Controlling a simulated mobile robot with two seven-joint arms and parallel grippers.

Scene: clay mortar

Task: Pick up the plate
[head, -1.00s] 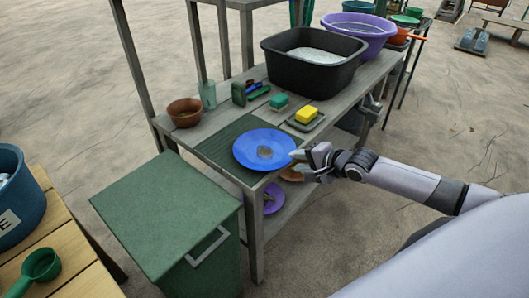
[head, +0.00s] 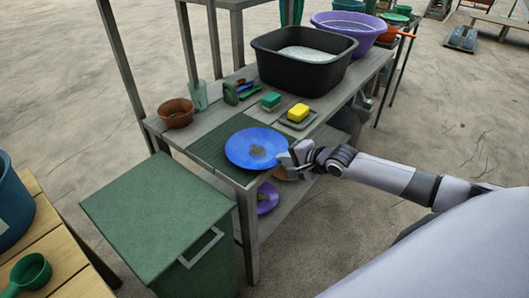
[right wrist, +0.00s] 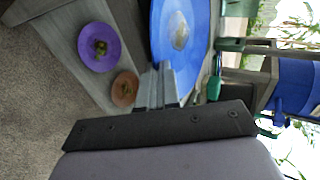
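The blue plate (head: 240,149), with a brownish patch in its middle, lies on the dark green ribbed mat (head: 209,149) at the near end of the grey bench. My right gripper (head: 287,158) is at the plate's right rim. In the right wrist view its two fingers (right wrist: 167,85) are close together, with the rim of the blue plate (right wrist: 198,42) between them, so it looks shut on the plate. I see no clear gap under the plate. My left gripper is not in view.
A yellow sponge (head: 298,112), a green sponge (head: 271,101), a brown bowl (head: 176,113) and a black basin (head: 282,66) stand on the bench behind. A purple plate (head: 268,198) lies on the shelf below. A green bin (head: 152,214) stands at the front left.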

